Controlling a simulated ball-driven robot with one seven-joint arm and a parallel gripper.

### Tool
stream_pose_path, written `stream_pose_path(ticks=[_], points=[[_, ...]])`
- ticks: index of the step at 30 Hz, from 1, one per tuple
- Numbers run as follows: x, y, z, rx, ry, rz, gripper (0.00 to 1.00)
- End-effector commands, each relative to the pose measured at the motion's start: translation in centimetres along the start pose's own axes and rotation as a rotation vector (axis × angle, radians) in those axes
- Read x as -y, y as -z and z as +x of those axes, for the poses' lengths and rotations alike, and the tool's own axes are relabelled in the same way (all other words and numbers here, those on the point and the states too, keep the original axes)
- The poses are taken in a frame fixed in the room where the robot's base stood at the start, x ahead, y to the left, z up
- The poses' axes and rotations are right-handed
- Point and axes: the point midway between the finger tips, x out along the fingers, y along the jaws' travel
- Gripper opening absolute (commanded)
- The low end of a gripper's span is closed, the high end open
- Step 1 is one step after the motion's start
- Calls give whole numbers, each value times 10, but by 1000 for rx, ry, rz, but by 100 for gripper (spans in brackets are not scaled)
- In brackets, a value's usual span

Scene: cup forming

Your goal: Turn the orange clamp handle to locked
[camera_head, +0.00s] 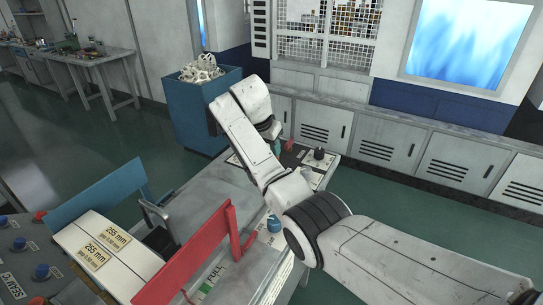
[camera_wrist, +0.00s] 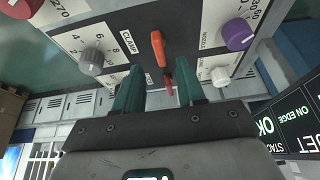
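My gripper (camera_wrist: 160,72) is open, with one teal finger on each side of the handle's line and a clear gap on both sides. I cannot tell how deep the handle reaches between the fingers. A thin red part shows just below the handle. In the head view my arm covers most of the gripper and the handle.
A grey knob (camera_wrist: 92,60) sits left of the handle, a purple knob (camera_wrist: 238,34) and a light grey knob (camera_wrist: 220,76) right of it. A dark screen (camera_wrist: 296,122) reads ON EDGE and OK. A blue bin (camera_head: 185,115) stands behind the bench.

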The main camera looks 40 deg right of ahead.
Motion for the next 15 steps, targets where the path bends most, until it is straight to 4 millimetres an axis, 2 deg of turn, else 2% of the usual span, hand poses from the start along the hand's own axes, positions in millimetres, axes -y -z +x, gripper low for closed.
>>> stream_pose_path(ticks=[6,10,15], points=[[1,0,-36,-1,3,1,39],[0,0,-47,-1,1,1,39],[0,0,-52,0,-1,0,39]])
